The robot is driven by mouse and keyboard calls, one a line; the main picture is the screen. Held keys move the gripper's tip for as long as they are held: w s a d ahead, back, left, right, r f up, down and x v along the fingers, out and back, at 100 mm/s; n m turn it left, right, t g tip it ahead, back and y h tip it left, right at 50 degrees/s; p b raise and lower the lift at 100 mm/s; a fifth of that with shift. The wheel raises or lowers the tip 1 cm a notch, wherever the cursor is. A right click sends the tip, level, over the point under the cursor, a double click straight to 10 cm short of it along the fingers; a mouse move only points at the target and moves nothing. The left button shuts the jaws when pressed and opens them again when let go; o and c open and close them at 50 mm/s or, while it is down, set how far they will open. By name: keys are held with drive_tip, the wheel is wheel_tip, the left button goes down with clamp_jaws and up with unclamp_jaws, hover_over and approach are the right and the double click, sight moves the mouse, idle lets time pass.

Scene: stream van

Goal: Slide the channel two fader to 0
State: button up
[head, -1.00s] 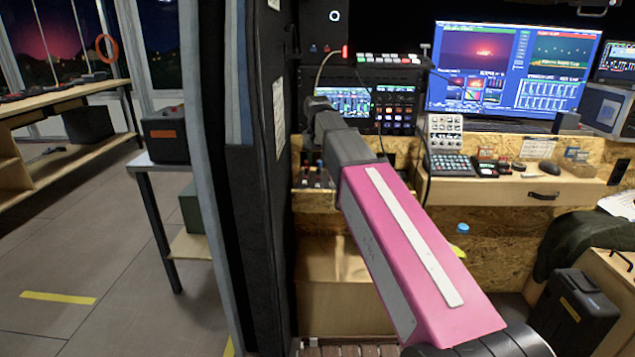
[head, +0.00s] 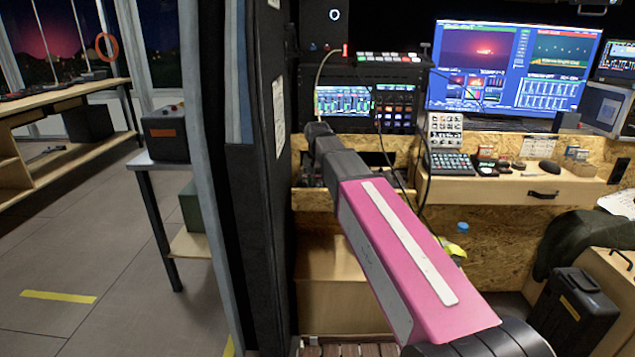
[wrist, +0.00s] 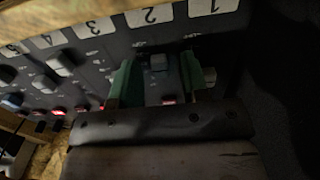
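In the wrist view, the dark mixer panel (wrist: 112,48) has white number labels, with 1 at the right and higher numbers leftward. The grey channel two fader cap (wrist: 158,62) lies below label 2 (wrist: 150,15). My gripper (wrist: 158,80) is open, its green fingers on either side of this cap, with visible gaps. Whether the fingers are down at cap height is hard to tell in the dark. In the head view, my arm hides the gripper and most of the panel.
Neighbouring fader caps, such as a grey one (wrist: 62,65), sit to the left with red-lit buttons below. In the head view, a lit screen (head: 343,101) and a button rack stand behind my arm. A dark partition (head: 250,200) rises to its left.

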clamp_jaws()
drive_tip(key=shift+w, duration=1.35)
drive_tip(key=shift+o, duration=0.3)
unclamp_jaws()
wheel_tip(320, 180, up, 11)
drive_tip(key=shift+f, duration=0.1)
drive_tip(key=shift+s, duration=0.15)
